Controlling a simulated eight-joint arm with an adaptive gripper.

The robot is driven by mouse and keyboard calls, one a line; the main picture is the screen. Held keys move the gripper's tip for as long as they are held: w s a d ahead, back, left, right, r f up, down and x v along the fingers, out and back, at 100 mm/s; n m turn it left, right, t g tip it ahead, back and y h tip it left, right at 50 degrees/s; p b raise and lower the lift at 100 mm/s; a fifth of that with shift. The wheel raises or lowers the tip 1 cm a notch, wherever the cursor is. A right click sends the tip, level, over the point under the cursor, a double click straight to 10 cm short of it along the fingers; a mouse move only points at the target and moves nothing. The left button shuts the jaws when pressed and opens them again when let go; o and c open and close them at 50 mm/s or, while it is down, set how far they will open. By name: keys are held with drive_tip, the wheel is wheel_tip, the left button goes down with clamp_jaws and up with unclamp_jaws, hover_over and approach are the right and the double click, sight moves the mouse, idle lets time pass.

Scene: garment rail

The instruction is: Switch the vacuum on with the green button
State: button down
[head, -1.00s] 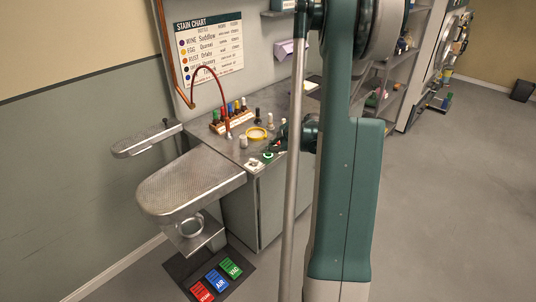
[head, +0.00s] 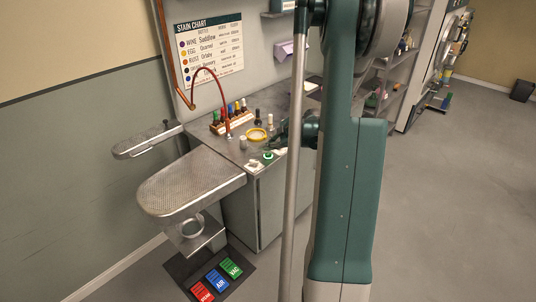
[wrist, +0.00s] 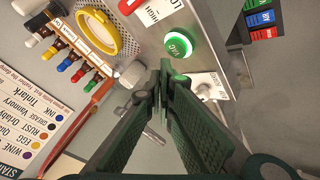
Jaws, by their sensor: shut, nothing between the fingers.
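The green button marked VAC (wrist: 179,45) is round and bright with a pale rim. It sits on a grey metal panel at the top middle of the wrist view. In the head view it is a small green spot (head: 268,155) near the counter's front edge. My gripper (wrist: 163,68) is shut and empty. Its fingertips are just below and left of the button in the wrist view, with a visible gap between them. In the head view my gripper (head: 281,144) is a dark shape above the counter beside the button, partly hidden by my arm.
A white plate with a knob (wrist: 208,86) lies beside the button. Red, blue and green VAC (head: 232,268) pedals lie on the floor. A perforated metal board (head: 190,185) juts out left.

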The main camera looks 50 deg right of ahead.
sight(266, 155)
drive_tip(key=shift+r+p, duration=0.85)
drive_tip(key=shift+r, duration=1.2)
drive_tip(key=s+a+r+m+g, duration=0.15)
drive_tip(key=a+r, duration=0.25)
drive_tip(key=a, duration=0.6)
drive_tip(key=a+r+m, duration=0.2)
drive_tip(key=a+r, duration=0.3)
drive_tip(key=a, duration=0.6)
drive_tip(key=s+a+r+m+g, duration=0.15)
drive_tip(key=a+r, duration=0.25)
drive_tip(key=a, duration=0.6)
drive_tip(key=s+a+r+m+t+h, duration=0.1)
drive_tip(key=s+a+m, duration=0.5)
drive_tip(key=s+a, duration=1.4)
drive_tip(key=shift+s+a+r+h, duration=0.35)
drive_tip(key=shift+a+r, duration=0.35)
drive_tip(key=shift+a, duration=0.65)
